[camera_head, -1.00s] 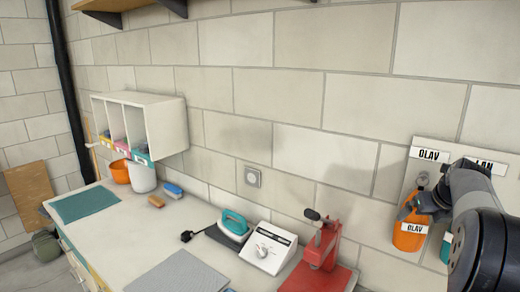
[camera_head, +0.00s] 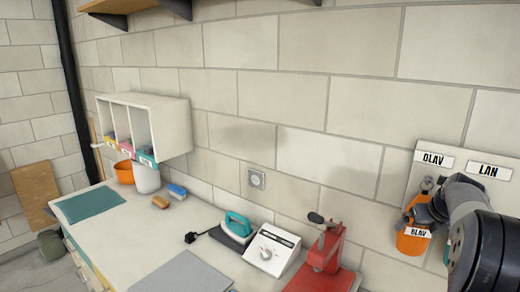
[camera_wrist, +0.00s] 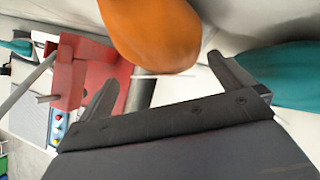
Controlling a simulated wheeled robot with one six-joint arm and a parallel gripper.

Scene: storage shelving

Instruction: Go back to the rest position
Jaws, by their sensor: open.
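My gripper (camera_head: 422,207) is at the right of the head view, in front of the wall board and close to an orange pouch-like item (camera_head: 412,240) labelled OLAV. In the wrist view my gripper (camera_wrist: 165,85) has its two fingers spread apart. The rounded end of the orange item (camera_wrist: 155,35) lies just beyond and between the fingers. I cannot tell whether they touch it. A teal item (camera_wrist: 285,75) is beside the right finger.
The board (camera_head: 448,150) carries OLAV and LAN labels. Below stand a red press (camera_head: 325,250), a white device with a dial (camera_head: 270,250) and a teal iron (camera_head: 236,227) on the bench (camera_head: 150,235). A white cubby shelf (camera_head: 172,125) hangs at left.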

